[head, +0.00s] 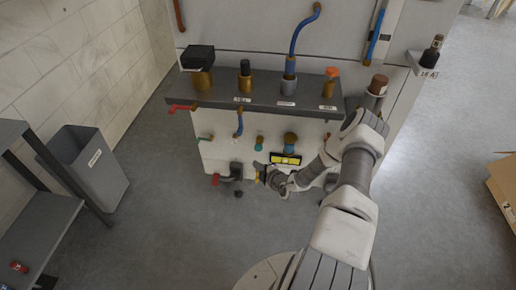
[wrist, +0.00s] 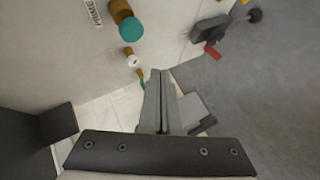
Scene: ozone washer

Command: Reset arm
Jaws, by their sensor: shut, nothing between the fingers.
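My arm reaches forward and bends down to the front of the white washer panel (head: 222,148). My gripper (head: 260,172) is at the lower middle of that panel, below a teal-tipped fitting (head: 260,143). In the wrist view my gripper (wrist: 163,75) has its two fingers together, with nothing seen between them. The teal-capped brass fitting (wrist: 129,27) is up and to the left of the fingertips there, apart from them. Whether the fingertips touch the panel cannot be told.
A dark shelf (head: 270,95) above the panel bears several fittings. A black valve with a red part (head: 215,179) is left of my gripper. A grey bin (head: 92,165) and a rack (head: 45,225) stand left, a cardboard box (head: 503,185) right. The floor between is clear.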

